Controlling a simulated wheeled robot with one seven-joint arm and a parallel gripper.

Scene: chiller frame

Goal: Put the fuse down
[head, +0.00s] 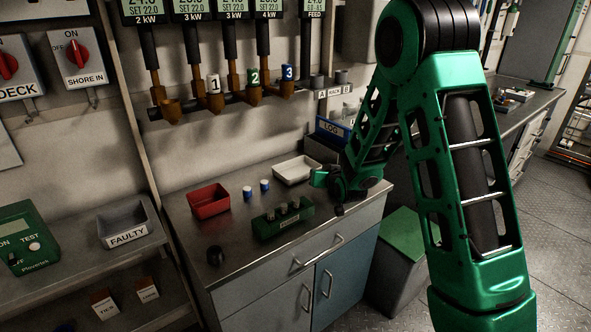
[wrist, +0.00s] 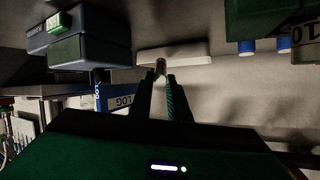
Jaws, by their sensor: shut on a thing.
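My gripper (wrist: 162,82) is shut on a small pale fuse (wrist: 160,66), held at the fingertips in the wrist view. In the head view my gripper (head: 318,178) is low over the right side of the counter, beside the white tray (head: 297,169). The held fuse cannot be made out there. The white tray also shows beyond the fingertips in the wrist view (wrist: 175,53). Two blue-and-white fuses (head: 247,193) (head: 264,186) stand on the counter between the red tray (head: 208,203) and white tray. A green holder (head: 281,224) in front carries several fuses.
A blue log box (head: 333,130) stands behind my gripper. A dark round object (head: 215,256) sits at the counter's front left. A grey bin labelled FAULTY (head: 123,226) is on the left shelf, near a green tester (head: 30,240). Bare counter shows around the holder.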

